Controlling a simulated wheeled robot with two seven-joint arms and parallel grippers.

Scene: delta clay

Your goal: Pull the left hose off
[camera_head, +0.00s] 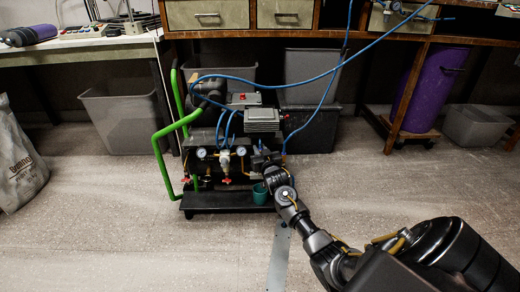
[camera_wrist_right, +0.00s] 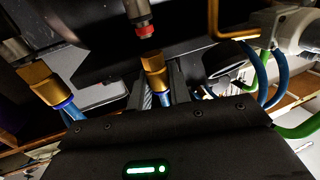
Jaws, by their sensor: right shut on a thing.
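The compressor unit (camera_head: 212,165) stands on the floor with gauges and blue hoses (camera_head: 228,122) on its front. My right gripper (camera_head: 263,164) is at its front right side. In the wrist view its fingers (camera_wrist_right: 160,90) are shut around a hose with a brass end (camera_wrist_right: 155,72). A metal port with a red ring (camera_wrist_right: 146,30) is just beyond that brass end, with a gap visible between them. Another brass fitting (camera_wrist_right: 42,82) with a blue collar is at the left of the wrist view. Which hose is the left one, I cannot tell. My left gripper is not in view.
A green pipe frame (camera_head: 178,130) borders the unit's left. A teal cup (camera_head: 260,194) stands on its base by my right arm. Grey bins (camera_head: 118,118) and a purple cylinder (camera_head: 432,88) are under the benches.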

